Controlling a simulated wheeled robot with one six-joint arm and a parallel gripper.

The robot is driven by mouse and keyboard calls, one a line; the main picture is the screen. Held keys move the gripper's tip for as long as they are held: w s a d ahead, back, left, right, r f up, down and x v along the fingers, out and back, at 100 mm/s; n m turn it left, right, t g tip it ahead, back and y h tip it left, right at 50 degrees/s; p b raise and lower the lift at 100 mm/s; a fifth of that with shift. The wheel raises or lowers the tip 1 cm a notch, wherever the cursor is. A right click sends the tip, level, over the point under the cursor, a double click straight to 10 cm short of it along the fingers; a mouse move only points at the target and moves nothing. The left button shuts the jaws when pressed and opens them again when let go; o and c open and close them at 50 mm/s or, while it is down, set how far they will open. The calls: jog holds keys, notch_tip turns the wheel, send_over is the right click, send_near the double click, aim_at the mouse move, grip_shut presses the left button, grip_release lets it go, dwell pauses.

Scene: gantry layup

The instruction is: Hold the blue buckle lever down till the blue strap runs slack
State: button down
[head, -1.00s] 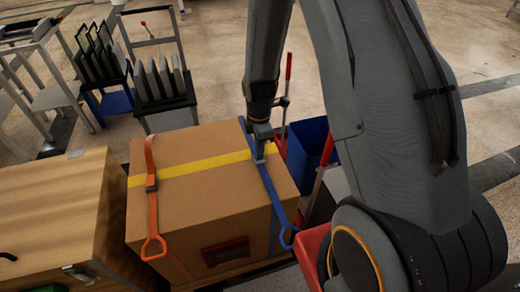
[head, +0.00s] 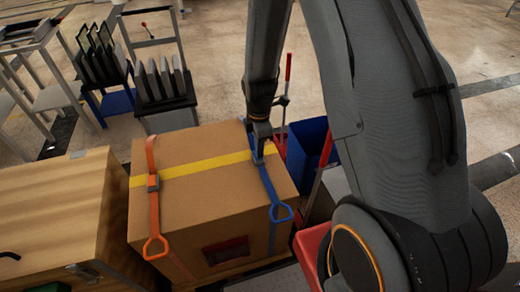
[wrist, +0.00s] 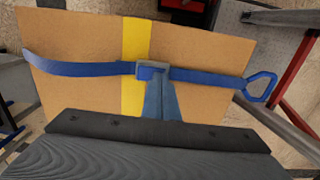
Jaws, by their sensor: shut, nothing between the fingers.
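A cardboard box (head: 190,200) carries the blue strap (head: 268,180) along the right of its top. The strap's blue loop (head: 281,212) lies at the box's front edge. In the wrist view the strap (wrist: 90,69) runs across the box, bending at its left end, with the loop (wrist: 262,86) at right. My gripper (head: 260,157) is shut and points down at the blue buckle (wrist: 142,69). In the wrist view its fingertips (wrist: 158,78) overlap the buckle and seem to touch it. The fingers hide the lever, so I cannot tell how far it is pressed.
An orange strap (head: 153,210) with its own buckle and loop is on the box's left side. A yellow band (head: 200,168) crosses the top. A wooden crate (head: 50,200) stands close at left. A blue bin (head: 308,145) and red-handled items stand close at right.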

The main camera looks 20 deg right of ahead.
jog(key=shift+r+p, duration=0.5)
jog(key=shift+r, duration=0.1)
notch_tip(320, 180, up, 13)
jog(key=shift+p, duration=0.3)
jog(key=shift+f, duration=0.1)
